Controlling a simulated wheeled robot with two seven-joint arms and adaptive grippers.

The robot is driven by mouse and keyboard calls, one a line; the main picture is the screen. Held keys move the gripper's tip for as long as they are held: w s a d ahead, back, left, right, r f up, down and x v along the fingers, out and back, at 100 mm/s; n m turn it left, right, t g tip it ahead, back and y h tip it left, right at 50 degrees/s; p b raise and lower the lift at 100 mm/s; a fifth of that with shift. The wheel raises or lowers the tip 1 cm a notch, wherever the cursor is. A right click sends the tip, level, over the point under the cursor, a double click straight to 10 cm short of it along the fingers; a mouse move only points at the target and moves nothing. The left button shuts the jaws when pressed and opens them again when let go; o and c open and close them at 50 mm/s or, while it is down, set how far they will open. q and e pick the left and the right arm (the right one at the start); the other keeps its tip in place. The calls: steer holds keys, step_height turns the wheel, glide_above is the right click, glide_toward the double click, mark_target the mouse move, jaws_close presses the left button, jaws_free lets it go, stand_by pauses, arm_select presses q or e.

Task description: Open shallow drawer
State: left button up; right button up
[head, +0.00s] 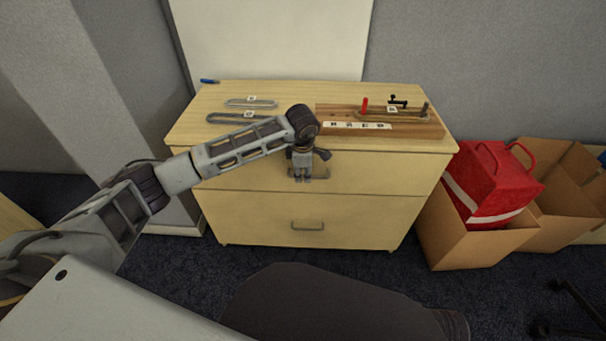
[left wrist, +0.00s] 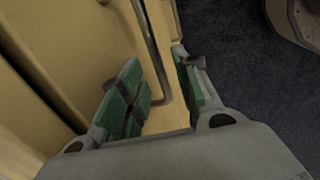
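The wooden cabinet (head: 240,215) has a shallow upper drawer (head: 380,172) above a deeper lower drawer (head: 370,215). The upper drawer looks about flush in the head view. Its metal handle (head: 321,172) is partly hidden by my left gripper (head: 301,176), which points down in front of it. In the left wrist view, the green-padded fingers of my left gripper (left wrist: 160,95) are apart, with the handle bar (left wrist: 151,45) running between them. A clear gap shows beside the right finger; contact with the left finger cannot be told. My right gripper is out of view.
The cabinet top holds a wooden board (head: 380,132) with a red peg, loose metal pieces (head: 240,118) and a blue pen (head: 209,81). Cardboard boxes, one with a red bag (head: 490,180), stand to the right.

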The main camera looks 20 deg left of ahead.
arm_select(q)
steer(key=shift+w+f, duration=0.1)
steer(key=shift+f, duration=0.35)
jaws_close()
